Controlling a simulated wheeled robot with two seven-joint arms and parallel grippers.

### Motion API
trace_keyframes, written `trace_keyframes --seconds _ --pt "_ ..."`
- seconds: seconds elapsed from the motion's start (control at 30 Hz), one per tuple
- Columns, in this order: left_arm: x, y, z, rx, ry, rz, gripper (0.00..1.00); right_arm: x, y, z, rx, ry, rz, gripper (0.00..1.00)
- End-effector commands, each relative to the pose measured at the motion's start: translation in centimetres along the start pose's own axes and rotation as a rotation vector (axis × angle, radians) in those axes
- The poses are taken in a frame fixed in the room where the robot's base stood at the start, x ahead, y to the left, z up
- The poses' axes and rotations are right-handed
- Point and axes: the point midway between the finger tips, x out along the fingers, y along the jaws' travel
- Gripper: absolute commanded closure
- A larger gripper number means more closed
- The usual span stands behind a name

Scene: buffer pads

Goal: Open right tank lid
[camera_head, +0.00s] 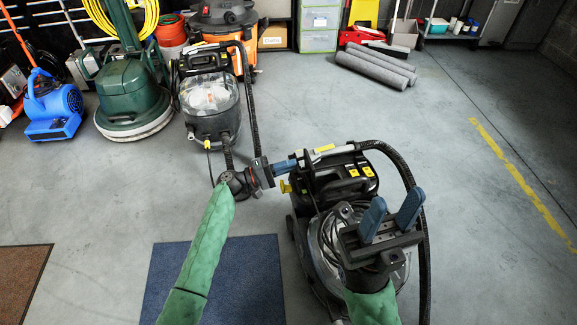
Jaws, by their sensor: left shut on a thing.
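The right machine (359,184) is black with yellow labels and stands on the floor at the right centre. Its clear round tank lid (317,243) is mostly hidden under my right gripper. My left gripper (290,164) reaches in from the left and is shut on the end of a light grey handle (318,155) at the machine's top rear. My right gripper (391,214) is over the front of the machine with its two blue fingers wide apart and nothing between them. I cannot tell whether it touches the lid.
A similar machine with a clear tank (209,95) stands at the back left. A black hose (407,176) arches along the right machine's right side. A blue mat (232,275) lies in front, beside a brown mat (20,275). Grey rolls (372,68) lie behind. The right floor is clear.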

Motion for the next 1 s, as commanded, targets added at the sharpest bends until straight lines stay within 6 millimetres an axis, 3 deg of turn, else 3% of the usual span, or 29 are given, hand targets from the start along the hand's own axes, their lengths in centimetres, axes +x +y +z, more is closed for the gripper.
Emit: trace_keyframes --seconds 0.03,0.6,0.63,0.73,1.0 --pt "-0.08 -0.83 0.23 -0.007 -0.001 -0.008 1.00 -0.14 -0.01 0.01 0.001 0.000 0.000 0.64" --pt "-0.09 -1.09 0.38 -0.009 -0.003 -0.011 1.00 -0.07 -0.06 0.13 0.003 0.004 0.001 0.64" --pt "-0.08 -1.10 0.39 -0.009 -0.003 -0.011 0.88 -0.09 -0.07 0.13 0.003 0.004 0.001 0.64" --pt "-0.06 -0.99 0.37 -0.008 -0.003 -0.009 0.68 -0.16 -0.08 0.10 0.003 0.001 0.003 0.64" --pt "-0.07 -0.52 0.19 -0.004 -0.002 -0.005 0.68 -0.29 -0.10 0.09 0.003 -0.006 0.005 0.64"
